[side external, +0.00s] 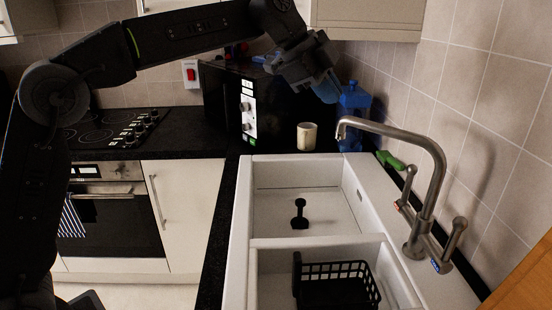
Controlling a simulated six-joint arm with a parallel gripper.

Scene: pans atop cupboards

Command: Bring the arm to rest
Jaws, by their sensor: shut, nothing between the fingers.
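My gripper (327,88) hangs from my arm at the upper middle of the side external view. It is shut and empty, with its fingers pointing down and to the right. It is in front of the black microwave (224,105) and just left of a blue bottle (354,101) in the picture. I cannot tell whether its tips touch the bottle. My arm reaches across the top of the view from the left, above the hob and the counter.
A white double sink (243,205) holds a black utensil (299,214) and a black basket (337,285). A steel tap (432,165) rises at the right. A cream cup (306,136) stands by the microwave. A hob (105,128) and oven (112,226) are at the left. Cupboards (370,20) hang above.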

